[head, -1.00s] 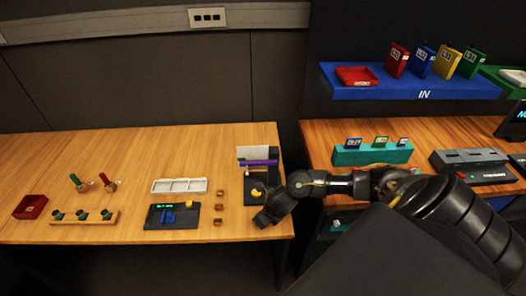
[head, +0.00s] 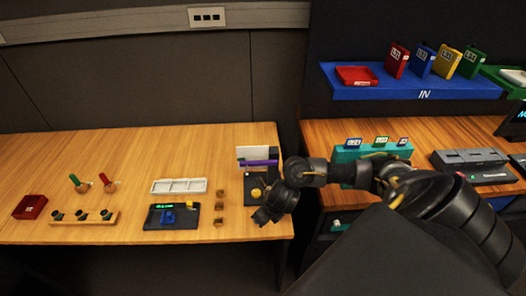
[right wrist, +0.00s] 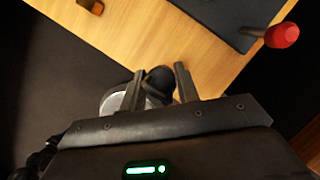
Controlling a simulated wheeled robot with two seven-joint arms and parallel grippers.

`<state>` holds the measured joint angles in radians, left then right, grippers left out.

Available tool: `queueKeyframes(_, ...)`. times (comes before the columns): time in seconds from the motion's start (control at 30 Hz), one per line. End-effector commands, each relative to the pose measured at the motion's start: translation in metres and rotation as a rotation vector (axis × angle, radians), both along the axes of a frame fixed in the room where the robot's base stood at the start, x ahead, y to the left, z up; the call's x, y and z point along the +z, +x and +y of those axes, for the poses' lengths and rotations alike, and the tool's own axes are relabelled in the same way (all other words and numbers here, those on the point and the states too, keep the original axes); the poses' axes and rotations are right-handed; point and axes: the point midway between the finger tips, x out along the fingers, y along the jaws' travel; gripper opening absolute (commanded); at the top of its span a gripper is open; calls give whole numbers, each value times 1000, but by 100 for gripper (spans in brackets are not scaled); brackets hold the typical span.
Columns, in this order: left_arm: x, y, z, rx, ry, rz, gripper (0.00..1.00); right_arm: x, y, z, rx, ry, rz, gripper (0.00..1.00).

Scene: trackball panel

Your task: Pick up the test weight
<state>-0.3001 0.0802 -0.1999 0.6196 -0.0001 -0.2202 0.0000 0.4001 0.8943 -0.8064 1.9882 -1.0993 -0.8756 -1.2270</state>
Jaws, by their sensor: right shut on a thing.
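The test weight is most likely the pale metallic round piece (right wrist: 113,102) with a dark knob (right wrist: 158,80) in the right wrist view. My right gripper (right wrist: 161,84) is shut on the dark knob, one finger on each side. The left finger and gripper body hide part of the pale piece. In the head view my right gripper (head: 263,216) is at the front right corner of the wooden table (head: 120,150), and the weight is hidden there. My left gripper is not in view.
A dark stand with a yellow ball (head: 256,193) is just behind the gripper. Small brown blocks (head: 219,222) and a dark panel with a blue part (head: 168,216) are left of it. A red knob (right wrist: 282,35) is near the dark plate.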

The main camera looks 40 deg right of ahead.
Motion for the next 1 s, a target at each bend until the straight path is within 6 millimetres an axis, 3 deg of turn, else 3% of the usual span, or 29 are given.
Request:
queueKeyframes(0.03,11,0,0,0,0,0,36,22,-5,9,9,1,-10,0)
queueKeyframes(0.1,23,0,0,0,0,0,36,43,-16,20,9,1,-9,0)
queueKeyframes(0.37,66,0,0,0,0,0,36,77,-68,71,8,3,-5,0)
queueKeyframes(0.4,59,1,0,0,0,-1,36,71,-68,72,6,0,-6,0)
queueKeyframes(1.0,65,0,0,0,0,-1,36,74,-81,82,-3,-1,-3,0)
